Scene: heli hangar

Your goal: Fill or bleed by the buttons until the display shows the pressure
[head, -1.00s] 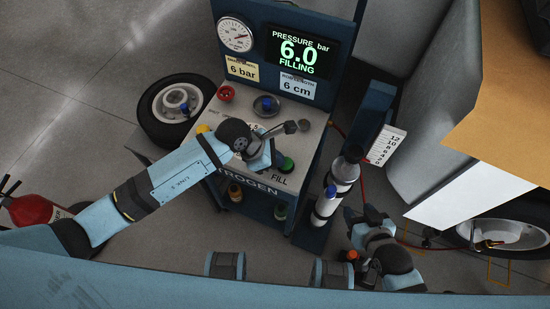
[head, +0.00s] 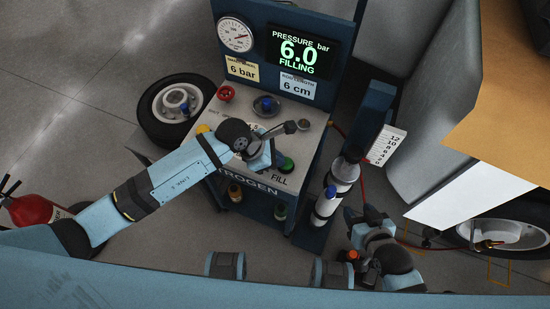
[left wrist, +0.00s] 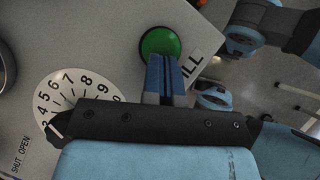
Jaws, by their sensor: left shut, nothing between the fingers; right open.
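The display (head: 301,51) reads "PRESSURE bar 6.0 FILLING" in green. The card (head: 242,69) left below it reads 6 bar. The green FILL button (head: 286,165) is at the front right of the cart's top; it also shows in the left wrist view (left wrist: 160,43). My left gripper (head: 275,160) is shut and empty, its tips at the green button's edge; whether they press it I cannot tell. My right gripper (head: 362,217) is open and empty, right of the cart.
The nitrogen cart (head: 320,120) carries a round gauge (head: 235,35), a 6 cm card (head: 297,86) and a red knob (head: 225,93). A gas bottle (head: 333,185) stands at its right side. A wheel (head: 177,106) and a fire extinguisher (head: 31,210) are at left.

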